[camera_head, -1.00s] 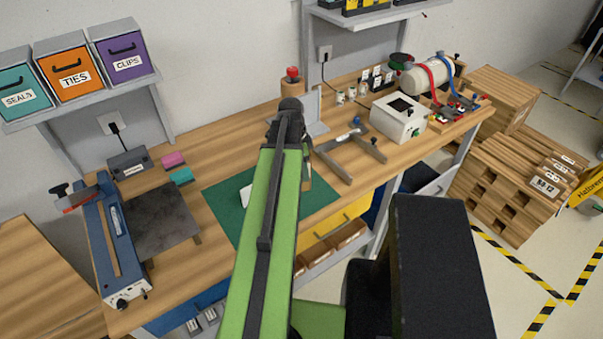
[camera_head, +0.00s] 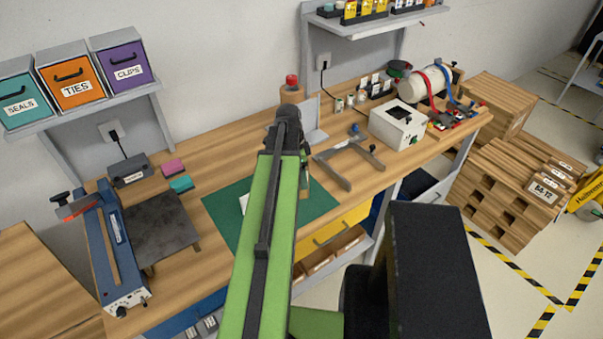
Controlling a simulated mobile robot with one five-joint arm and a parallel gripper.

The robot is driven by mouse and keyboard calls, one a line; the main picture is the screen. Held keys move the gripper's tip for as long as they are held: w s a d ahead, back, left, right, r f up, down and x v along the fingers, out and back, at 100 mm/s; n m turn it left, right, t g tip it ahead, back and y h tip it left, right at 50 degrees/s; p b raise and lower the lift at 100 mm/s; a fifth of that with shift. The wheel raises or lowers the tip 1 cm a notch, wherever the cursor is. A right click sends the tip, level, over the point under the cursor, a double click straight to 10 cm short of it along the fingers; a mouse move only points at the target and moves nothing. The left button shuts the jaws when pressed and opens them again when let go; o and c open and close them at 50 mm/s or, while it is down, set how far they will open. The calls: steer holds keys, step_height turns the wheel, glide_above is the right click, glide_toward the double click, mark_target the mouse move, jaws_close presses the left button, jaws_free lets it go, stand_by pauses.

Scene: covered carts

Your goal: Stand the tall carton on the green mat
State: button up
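The green mat (camera_head: 320,203) lies on the wooden workbench, its middle covered by my green arm. A small white piece (camera_head: 243,203) shows over the mat at the left edge of my arm. It may be part of the carton, but most of it is hidden, so I cannot tell whether it stands or lies. My gripper (camera_head: 304,180) is at the far end of the arm over the mat, mostly hidden behind the arm. I cannot see its fingers or whether it holds anything.
Left of the mat are a dark plate (camera_head: 160,228), a blue sealer (camera_head: 112,245) and pink and teal blocks. Right are a grey metal frame (camera_head: 338,165) and a white box (camera_head: 398,124). A red-topped post (camera_head: 292,90) stands behind. Bins (camera_head: 75,78) sit on a shelf.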

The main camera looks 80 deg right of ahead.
step_height(320, 180, up, 11)
steer(key=w+p, duration=0.1)
steer(key=p, duration=0.9)
steer(key=shift+w+a+r, duration=0.15)
steer(key=shift+w+a, duration=0.15)
